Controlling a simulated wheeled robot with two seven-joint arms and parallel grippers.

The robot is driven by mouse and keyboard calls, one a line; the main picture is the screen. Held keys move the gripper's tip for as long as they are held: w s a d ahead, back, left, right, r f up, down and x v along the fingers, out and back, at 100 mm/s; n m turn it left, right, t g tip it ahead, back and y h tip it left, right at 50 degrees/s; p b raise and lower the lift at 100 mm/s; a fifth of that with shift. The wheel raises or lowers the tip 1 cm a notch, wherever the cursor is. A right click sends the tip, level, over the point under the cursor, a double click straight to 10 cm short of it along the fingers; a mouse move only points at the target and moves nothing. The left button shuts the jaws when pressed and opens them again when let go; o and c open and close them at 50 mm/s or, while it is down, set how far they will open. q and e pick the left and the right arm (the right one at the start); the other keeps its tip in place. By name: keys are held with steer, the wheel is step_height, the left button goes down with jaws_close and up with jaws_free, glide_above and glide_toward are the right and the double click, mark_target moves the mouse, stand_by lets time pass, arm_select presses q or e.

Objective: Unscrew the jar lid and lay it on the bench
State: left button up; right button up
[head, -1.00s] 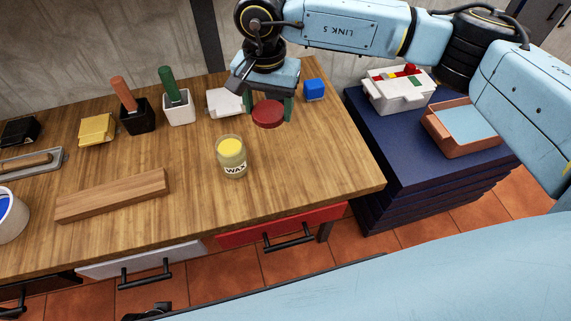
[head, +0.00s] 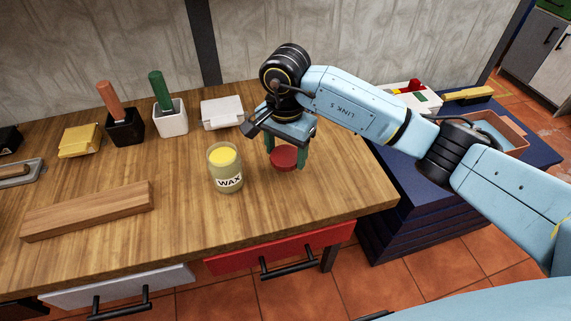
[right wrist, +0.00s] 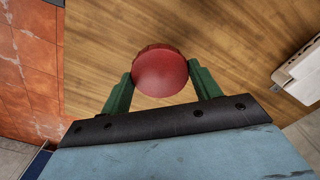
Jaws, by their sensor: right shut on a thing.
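The wax jar (head: 226,170) stands upright and open on the wooden bench (head: 180,215), with yellow wax showing at its top. The red lid (head: 284,158) is off the jar, to its right. My right gripper (head: 287,153) is shut on the lid, with a green finger on each side. In the right wrist view the round lid (right wrist: 160,72) sits between the green fingertips (right wrist: 160,82), over the bench. The lid is low, near the bench top; I cannot tell whether it touches. My left gripper is not in view.
A wooden block (head: 85,210) lies left of the jar.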

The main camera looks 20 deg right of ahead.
mark_target(286, 155)
step_height(286, 155, down, 4)
steer(key=shift+r+b, duration=0.25)
steer(key=shift+b, duration=0.15)
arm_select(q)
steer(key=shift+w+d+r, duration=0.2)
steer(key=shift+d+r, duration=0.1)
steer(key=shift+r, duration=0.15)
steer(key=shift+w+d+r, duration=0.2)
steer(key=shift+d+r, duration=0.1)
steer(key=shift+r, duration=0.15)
arm_select(e)
steer(key=shift+f, duration=0.1)
steer(key=shift+f, duration=0.15)
steer(key=o, duration=1.1)
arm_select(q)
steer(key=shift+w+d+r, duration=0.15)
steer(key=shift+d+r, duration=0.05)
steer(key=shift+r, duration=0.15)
